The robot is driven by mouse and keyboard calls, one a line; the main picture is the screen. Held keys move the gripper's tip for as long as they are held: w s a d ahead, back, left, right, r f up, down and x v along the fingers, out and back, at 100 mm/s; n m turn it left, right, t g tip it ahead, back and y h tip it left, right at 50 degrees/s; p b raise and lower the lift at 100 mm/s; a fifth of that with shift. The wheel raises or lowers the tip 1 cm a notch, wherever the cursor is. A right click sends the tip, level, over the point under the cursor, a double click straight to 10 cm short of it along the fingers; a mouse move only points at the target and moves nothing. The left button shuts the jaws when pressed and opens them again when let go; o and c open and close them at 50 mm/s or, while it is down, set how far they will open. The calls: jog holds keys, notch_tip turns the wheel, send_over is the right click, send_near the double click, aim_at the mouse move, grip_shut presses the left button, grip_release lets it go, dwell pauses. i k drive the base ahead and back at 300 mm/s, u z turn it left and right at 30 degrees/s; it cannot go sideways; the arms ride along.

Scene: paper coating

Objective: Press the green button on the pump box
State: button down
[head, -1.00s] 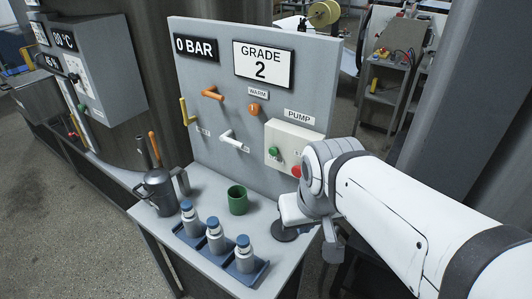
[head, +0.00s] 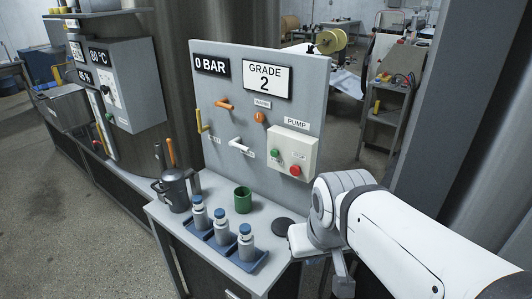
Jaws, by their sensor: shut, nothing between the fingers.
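The pump box (head: 301,146) is a pale box under a PUMP label on the grey upright panel. The green button (head: 275,154) is at its left, fully visible, with a red button (head: 295,170) to the lower right. My white arm comes in from the right. My gripper (head: 343,272) hangs at the arm's lower end, below and right of the box, near the bench's right edge. It looks shut and is apart from the button; its fingertips are hard to make out.
On the bench (head: 205,244) are a blue tray (head: 257,266) of blue-capped bottles, a green cup (head: 243,199), a grey can (head: 176,191) and a dark disc (head: 284,227). A white lever (head: 240,146) and orange handle (head: 224,104) project from the panel.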

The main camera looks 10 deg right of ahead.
aim_at(274, 153)
jog(key=z, duration=2.6)
jog(key=k, duration=1.3)
jog(key=u, duration=2.2)
jog(key=i, duration=0.95)
jog(key=z, duration=0.05)
